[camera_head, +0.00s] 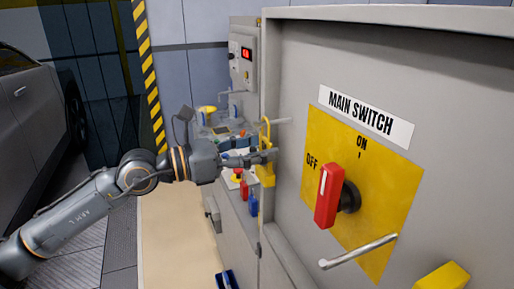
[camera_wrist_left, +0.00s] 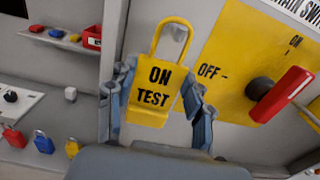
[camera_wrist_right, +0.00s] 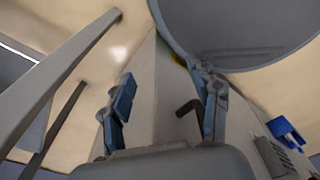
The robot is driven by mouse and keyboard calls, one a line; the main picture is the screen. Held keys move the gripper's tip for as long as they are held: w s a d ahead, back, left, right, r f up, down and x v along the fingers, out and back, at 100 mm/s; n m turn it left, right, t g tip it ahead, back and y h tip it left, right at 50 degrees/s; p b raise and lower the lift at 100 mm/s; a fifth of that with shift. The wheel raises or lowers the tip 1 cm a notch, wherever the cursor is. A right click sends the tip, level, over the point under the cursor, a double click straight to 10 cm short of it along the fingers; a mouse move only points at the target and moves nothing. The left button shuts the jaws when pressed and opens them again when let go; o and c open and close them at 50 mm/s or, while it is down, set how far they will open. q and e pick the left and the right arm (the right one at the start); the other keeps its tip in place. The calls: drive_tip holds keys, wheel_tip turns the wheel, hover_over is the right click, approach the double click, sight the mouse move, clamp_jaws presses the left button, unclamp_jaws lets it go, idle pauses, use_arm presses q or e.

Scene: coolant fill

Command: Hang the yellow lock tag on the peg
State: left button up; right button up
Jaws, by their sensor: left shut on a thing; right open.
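The yellow lock tag (camera_wrist_left: 152,92), marked ON TEST, is upright between the fingers of my left gripper (camera_wrist_left: 160,85), which is shut on its body. In the head view my left gripper (camera_head: 266,156) is beside the grey cabinet, with the tag (camera_head: 266,178) in its fingers. A grey peg (camera_head: 282,121) sticks out at the height of the tag's loop. In the left wrist view the peg (camera_wrist_left: 180,33) shows inside the loop's outline; I cannot tell whether the loop is around it or in front of it. My right gripper (camera_wrist_right: 165,110) is open and empty.
The red switch handle (camera_head: 328,196) on the yellow plate (camera_head: 378,180) is right of the tag. A grey bar (camera_head: 358,252) juts out below it. Red (camera_head: 244,190) and blue (camera_head: 253,205) padlocks are on the left. A bent dark hook (camera_wrist_right: 188,108) is near my right gripper.

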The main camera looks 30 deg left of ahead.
use_arm(q)
drive_tip(key=o, duration=1.1)
drive_tip(key=shift+o, duration=0.2)
drive_tip(key=shift+v, duration=1)
drive_tip(key=v, duration=1)
